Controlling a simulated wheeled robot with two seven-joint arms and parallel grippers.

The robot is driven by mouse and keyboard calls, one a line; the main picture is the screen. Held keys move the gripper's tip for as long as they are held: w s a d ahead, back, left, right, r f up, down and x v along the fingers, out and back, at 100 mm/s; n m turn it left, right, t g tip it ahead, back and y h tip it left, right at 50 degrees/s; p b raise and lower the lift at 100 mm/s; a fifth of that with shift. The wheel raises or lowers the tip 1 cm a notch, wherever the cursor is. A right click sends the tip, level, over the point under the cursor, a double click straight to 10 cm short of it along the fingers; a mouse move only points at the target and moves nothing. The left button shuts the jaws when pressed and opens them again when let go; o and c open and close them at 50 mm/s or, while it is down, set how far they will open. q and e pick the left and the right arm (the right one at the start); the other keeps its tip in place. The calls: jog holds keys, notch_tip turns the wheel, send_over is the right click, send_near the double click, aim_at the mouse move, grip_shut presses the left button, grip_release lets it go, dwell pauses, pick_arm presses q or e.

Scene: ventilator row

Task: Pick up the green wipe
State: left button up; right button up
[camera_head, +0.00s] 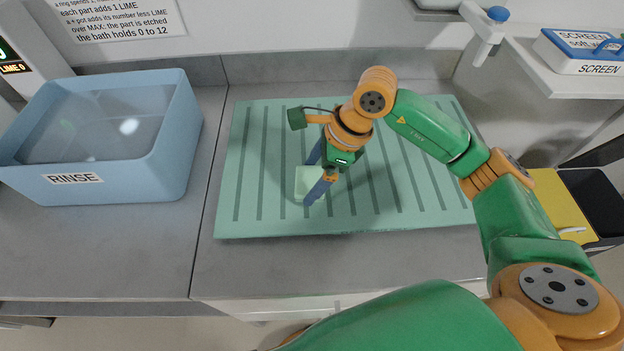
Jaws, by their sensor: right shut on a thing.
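The green wipe (306,181) is a small pale green piece with a lighter rim, over the middle left of the ribbed green mat (268,215). My right gripper (317,173) reaches down to it from above. Its two blue-grey fingers are shut on the wipe, one at the far side and one at the near right. I cannot tell whether the wipe touches the mat or is just above it. My left gripper is not in view.
A blue RINSE basin (120,170) stands left of the mat. A white SCREEN box (582,52) sits on a shelf at the upper right. A yellow item (556,205) and a dark one (600,200) lie at the right. Most of the mat is bare.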

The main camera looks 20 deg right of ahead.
jog(key=shift+r+b, duration=0.5)
jog(key=shift+r, duration=0.2)
jog(key=s+d+r+b, duration=0.1)
jog(key=s+d+r, duration=0.2)
jog(key=d+r, duration=0.7)
jog(key=d, duration=0.3)
jog(key=shift+s+d+r, duration=0.25)
jog(key=shift+s+d, duration=0.05)
